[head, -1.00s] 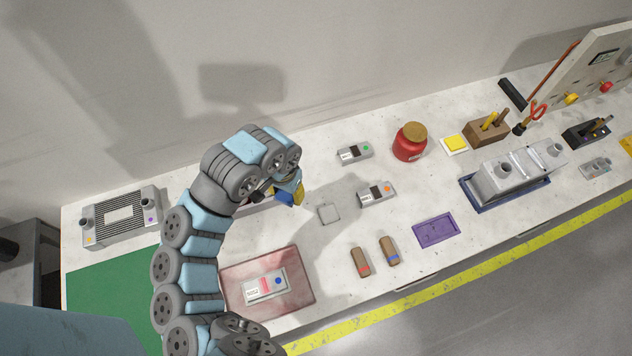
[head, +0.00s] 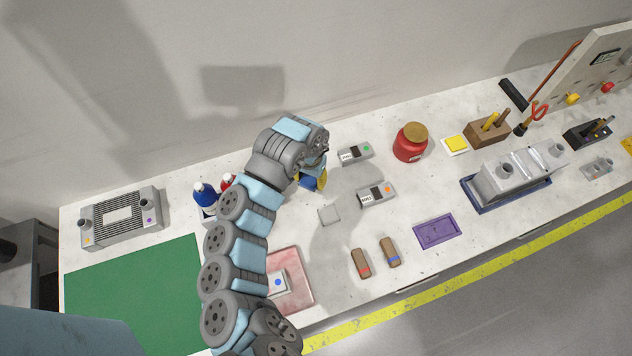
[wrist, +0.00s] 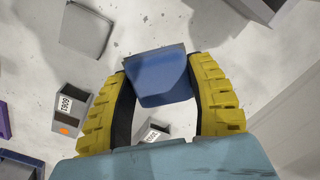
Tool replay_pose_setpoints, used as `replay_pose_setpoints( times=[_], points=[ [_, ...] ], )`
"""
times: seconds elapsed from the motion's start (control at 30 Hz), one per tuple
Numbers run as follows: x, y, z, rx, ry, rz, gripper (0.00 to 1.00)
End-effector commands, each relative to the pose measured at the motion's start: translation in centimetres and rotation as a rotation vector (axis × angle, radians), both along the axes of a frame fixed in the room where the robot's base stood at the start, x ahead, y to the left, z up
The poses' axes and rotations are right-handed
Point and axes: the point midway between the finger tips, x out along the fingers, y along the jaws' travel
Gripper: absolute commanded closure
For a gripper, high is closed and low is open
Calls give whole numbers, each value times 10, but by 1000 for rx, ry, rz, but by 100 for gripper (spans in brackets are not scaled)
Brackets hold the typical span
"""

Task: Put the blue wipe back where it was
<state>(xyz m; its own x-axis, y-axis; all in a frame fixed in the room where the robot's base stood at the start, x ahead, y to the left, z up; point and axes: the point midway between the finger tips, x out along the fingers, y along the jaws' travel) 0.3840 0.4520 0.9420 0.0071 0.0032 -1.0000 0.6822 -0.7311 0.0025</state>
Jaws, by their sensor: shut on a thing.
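The blue wipe (wrist: 160,75) is pinched between the two yellow fingers of my gripper (wrist: 159,70) in the wrist view. In the head view my gripper (head: 312,177) holds the blue wipe (head: 307,184) at the back middle of the bench, left of the grey box with a green dot. It looks to be above the bench; the exact height is unclear. A thin grey square (head: 328,215) lies bare on the bench in front of the gripper; it also shows in the wrist view (wrist: 86,30).
Boxes with a green dot (head: 355,152) and an orange dot (head: 376,195) stand nearby. A blue bottle (head: 204,194) stands left of my arm.

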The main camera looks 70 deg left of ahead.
Motion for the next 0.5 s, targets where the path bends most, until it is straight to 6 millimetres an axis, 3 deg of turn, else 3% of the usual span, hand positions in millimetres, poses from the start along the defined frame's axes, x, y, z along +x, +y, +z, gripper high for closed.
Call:
replay_pose_setpoints(
  times=[0.2, 0.5],
  points=[
    [13, 6, -19, -3, 3, 1, 77],
    [20, 12, -28, 1, 1, 1, 77]
  ],
)
